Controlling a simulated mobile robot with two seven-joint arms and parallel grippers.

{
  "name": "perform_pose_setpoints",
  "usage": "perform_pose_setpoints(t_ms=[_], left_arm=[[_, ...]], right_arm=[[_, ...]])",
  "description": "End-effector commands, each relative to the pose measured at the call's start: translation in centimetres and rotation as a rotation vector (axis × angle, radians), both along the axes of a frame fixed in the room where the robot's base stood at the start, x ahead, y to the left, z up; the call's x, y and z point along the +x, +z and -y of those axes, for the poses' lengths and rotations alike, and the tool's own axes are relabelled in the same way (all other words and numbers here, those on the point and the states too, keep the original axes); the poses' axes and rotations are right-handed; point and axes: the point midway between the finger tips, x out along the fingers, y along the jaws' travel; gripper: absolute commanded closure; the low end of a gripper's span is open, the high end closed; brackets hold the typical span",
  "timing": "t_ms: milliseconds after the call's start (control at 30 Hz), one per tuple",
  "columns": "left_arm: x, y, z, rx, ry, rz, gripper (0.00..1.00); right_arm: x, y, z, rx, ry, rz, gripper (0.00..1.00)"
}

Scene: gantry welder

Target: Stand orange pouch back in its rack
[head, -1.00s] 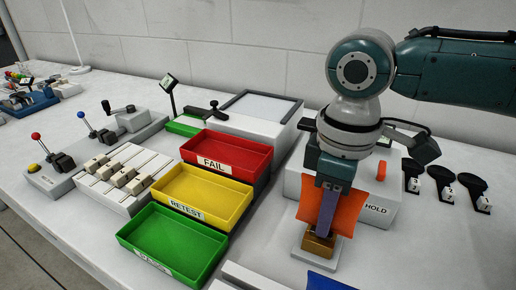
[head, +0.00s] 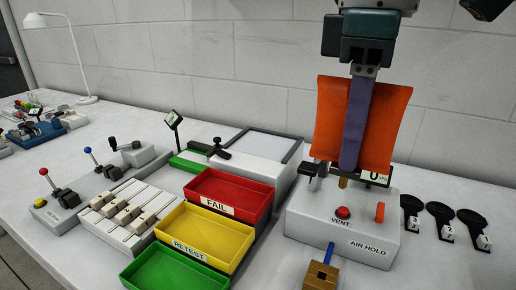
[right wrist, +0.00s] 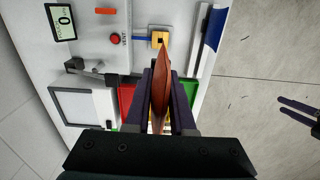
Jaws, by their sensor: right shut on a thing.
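The orange pouch (head: 333,115) hangs upright in my right gripper (head: 352,160), above the grey AIR HOLD box. The gripper's purple fingers are shut on it; one finger covers the middle of its front face. In the right wrist view the pouch (right wrist: 161,92) shows edge-on between the fingers (right wrist: 160,98). The purple fingers of my left gripper (right wrist: 296,106) show at the right of that view, apart from each other and empty, over the floor. I cannot clearly make out the pouch's rack.
The AIR HOLD box (head: 310,222) has a red button. A brass block (head: 319,276) with a blue rod stands in front of it. Red (head: 200,188), yellow (head: 238,232) and green (head: 135,277) trays lie left. Black paddles (head: 440,213) stand right.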

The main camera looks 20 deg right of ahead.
Motion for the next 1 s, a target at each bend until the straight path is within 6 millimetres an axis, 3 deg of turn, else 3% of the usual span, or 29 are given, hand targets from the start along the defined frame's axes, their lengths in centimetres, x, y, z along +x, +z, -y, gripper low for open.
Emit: perform_pose_setpoints(t_ms=[67,167,400,600,1000], left_arm=[[0.0,0.5,-0.1,0.002,-0.001,0.000,0.50],[0.0,1.5,-0.1,0.004,-0.003,0.001,0.50],[0.0,4.1,-0.1,0.005,-0.004,0.001,0.50],[0.0,5.1,-0.1,0.005,-0.004,0.000,0.50],[0.0,3.7,0.1,-0.004,0.003,0.000,0.50]], right_arm=[[0.1,0.2,-0.5,0.002,-0.001,-0.005,1.00],[0.1,-1.2,-2.2,0.003,-0.010,-0.021,1.00],[-1.3,-8.4,-8.6,-0.003,-0.015,-0.029,1.00],[-3.2,-12.1,-12.1,-0.001,0.010,-0.009,1.00],[-3.5,-14.2,-12.8,0.001,0.018,0.001,1.00]])
